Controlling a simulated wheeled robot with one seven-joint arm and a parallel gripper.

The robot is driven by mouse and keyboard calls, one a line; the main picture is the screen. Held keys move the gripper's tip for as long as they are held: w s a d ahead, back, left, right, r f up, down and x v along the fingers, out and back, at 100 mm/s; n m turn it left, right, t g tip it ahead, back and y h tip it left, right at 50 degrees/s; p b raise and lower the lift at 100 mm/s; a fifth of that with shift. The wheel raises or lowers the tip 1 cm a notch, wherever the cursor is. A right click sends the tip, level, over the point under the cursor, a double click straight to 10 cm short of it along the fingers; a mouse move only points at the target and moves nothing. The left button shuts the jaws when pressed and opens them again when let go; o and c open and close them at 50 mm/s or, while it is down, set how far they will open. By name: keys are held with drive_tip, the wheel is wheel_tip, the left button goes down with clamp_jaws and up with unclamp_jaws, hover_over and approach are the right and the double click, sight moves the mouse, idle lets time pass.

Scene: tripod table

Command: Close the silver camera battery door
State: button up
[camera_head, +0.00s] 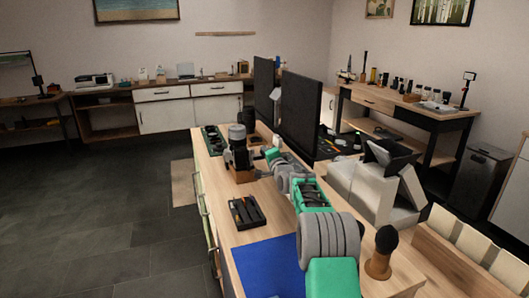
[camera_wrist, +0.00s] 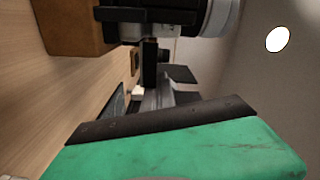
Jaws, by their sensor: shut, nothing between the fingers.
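The camera (camera_head: 238,153), with a black body and a silver-grey barrel, sits on a wooden block (camera_head: 243,177) on the workbench. In the wrist view the camera (camera_wrist: 172,14) is at the top, beside the wooden block (camera_wrist: 75,27), with its pale barrel to the right. A silver strip (camera_wrist: 158,30) shows on its near side; I cannot tell whether this is the battery door or how far it stands open. My gripper (camera_wrist: 149,52) is shut and empty, its dark fingertips close to the camera; contact is unclear. In the head view my arm reaches along the bench to the camera's right side.
A black tray (camera_head: 247,212) and a blue mat (camera_head: 265,268) lie in front of the camera. A brush (camera_head: 381,255) stands at the near right.

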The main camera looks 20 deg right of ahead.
drive_tip(key=o, duration=0.3)
drive_tip(key=shift+a+f, duration=0.35)
drive_tip(key=shift+a, duration=0.2)
drive_tip(key=o, duration=0.5)
drive_tip(key=shift+a+r, duration=0.1)
drive_tip(key=shift+r, duration=0.25)
drive_tip(key=shift+s+f, duration=0.1)
drive_tip(key=shift+f, duration=0.1)
drive_tip(key=shift+s+f+b, duration=0.15)
drive_tip(key=shift+s+b, duration=1)
drive_tip(key=shift+s, duration=0.1)
drive_tip(key=shift+s+b, duration=0.75)
drive_tip(key=shift+s, duration=0.65)
drive_tip(key=shift+s+d+r+b, duration=0.2)
drive_tip(key=shift+s+b, duration=0.2)
drive_tip(key=shift+s, duration=0.5)
drive_tip(key=shift+s+d+r+b, duration=0.15)
drive_tip(key=shift+s+b, duration=0.2)
drive_tip(key=shift+s, duration=0.5)
